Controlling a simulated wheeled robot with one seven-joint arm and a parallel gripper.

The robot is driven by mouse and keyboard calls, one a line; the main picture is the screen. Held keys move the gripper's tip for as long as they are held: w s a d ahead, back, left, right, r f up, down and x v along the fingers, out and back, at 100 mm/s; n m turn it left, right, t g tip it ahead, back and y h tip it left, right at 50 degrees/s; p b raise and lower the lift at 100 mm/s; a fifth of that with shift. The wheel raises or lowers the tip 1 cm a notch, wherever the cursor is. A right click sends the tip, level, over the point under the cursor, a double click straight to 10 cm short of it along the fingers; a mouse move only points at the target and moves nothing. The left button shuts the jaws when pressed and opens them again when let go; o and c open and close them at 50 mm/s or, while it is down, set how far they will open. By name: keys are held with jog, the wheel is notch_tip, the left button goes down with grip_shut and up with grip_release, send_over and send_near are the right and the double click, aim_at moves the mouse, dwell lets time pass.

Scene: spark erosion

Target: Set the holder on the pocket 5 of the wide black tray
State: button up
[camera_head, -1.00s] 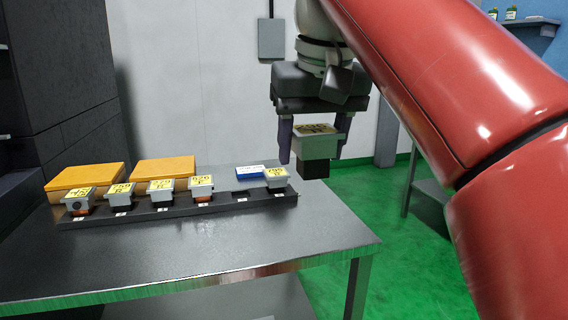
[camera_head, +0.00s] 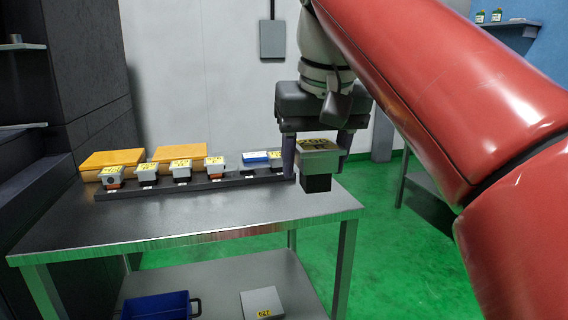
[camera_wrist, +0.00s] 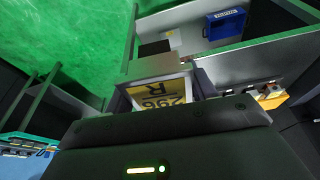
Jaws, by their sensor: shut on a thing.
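My gripper (camera_head: 316,166) is shut on a grey holder (camera_head: 322,165) with a yellow top label and a black lower part. It holds the holder upright, in the air, near the table's right end. In the wrist view the held holder's label (camera_wrist: 160,93) reads 296 R. The wide black tray (camera_head: 128,192) lies along the back of the table, left of my gripper in the picture. Several similar holders stand in its left pockets, such as one grey holder (camera_head: 214,165). An empty pocket (camera_head: 247,175) shows right of them.
Two orange boxes (camera_head: 178,153) and a blue-and-white box (camera_head: 254,156) lie behind the tray. The front of the metal table (camera_head: 200,220) is clear. Below are a blue bin (camera_head: 160,306) and a grey box (camera_head: 262,302). A wall box (camera_head: 272,38) hangs behind.

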jog(key=w+d+f+m, duration=0.2)
jog(key=w+d+f, duration=0.1)
jog(key=f, duration=1.5)
jog(key=w+d+f+m+h, duration=0.1)
jog(key=w+d+f+m, duration=0.2)
jog(key=f, duration=1.5)
jog(key=w+d+f+m+h, duration=0.1)
jog(key=w+d+f+m, duration=0.2)
jog(key=f, duration=1.6)
jog(key=w+d, duration=0.2)
jog(key=w, duration=0.2)
jog(key=shift+g, duration=0.3)
jog(key=shift+w+d+r, duration=0.1)
jog(key=shift+w+r, duration=0.2)
jog(key=shift+r, duration=0.05)
